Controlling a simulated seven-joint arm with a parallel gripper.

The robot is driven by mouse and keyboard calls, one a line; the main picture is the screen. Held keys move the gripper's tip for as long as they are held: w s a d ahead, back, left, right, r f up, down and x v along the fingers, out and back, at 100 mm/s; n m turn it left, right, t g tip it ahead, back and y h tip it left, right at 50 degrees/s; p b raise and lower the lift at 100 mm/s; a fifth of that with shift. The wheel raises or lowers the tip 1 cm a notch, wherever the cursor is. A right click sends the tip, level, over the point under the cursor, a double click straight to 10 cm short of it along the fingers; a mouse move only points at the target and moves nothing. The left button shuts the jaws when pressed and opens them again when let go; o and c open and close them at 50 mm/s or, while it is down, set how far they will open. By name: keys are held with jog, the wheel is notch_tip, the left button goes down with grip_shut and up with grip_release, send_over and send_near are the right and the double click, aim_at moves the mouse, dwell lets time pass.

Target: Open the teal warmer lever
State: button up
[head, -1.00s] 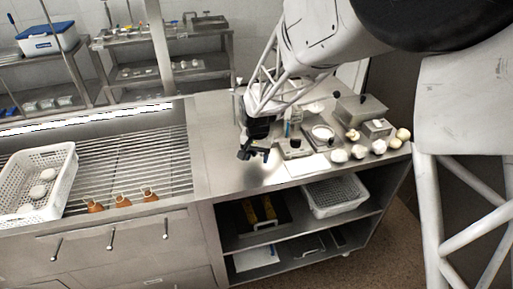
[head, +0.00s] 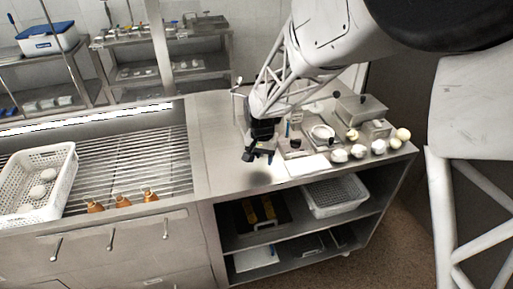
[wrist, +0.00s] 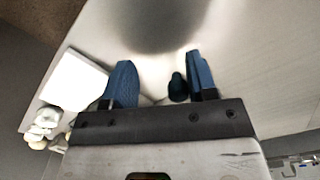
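My gripper (head: 259,155) hangs over the bare steel counter, left of the white board, in the head view. In the wrist view its two blue fingers stand wide apart, so my gripper (wrist: 160,78) is open. A small dark teal, rounded piece (wrist: 178,88) shows between the fingers, close to the right one. I cannot tell whether it is the warmer lever or whether a finger touches it. No teal warmer lever can be made out clearly in the head view; my arm covers part of the counter.
The steel counter (head: 228,165) is clear left of my gripper. The white board (head: 306,166) lies to its right, with metal containers (head: 361,108) and several white round items (head: 358,151) beyond. A white perforated basket (head: 62,190) and several orange bottles (head: 122,200) sit at left.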

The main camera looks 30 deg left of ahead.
jog(key=shift+d, duration=0.3)
jog(key=shift+w+d, duration=0.2)
jog(key=shift+d, duration=0.05)
jog(key=shift+w+d, duration=0.2)
jog(key=shift+d, duration=0.15)
jog(key=shift+c, duration=0.3)
dwell(0.5)
jog(key=shift+r, duration=0.15)
notch_tip(320, 180, up, 7)
dwell(1.1)
dwell(0.4)
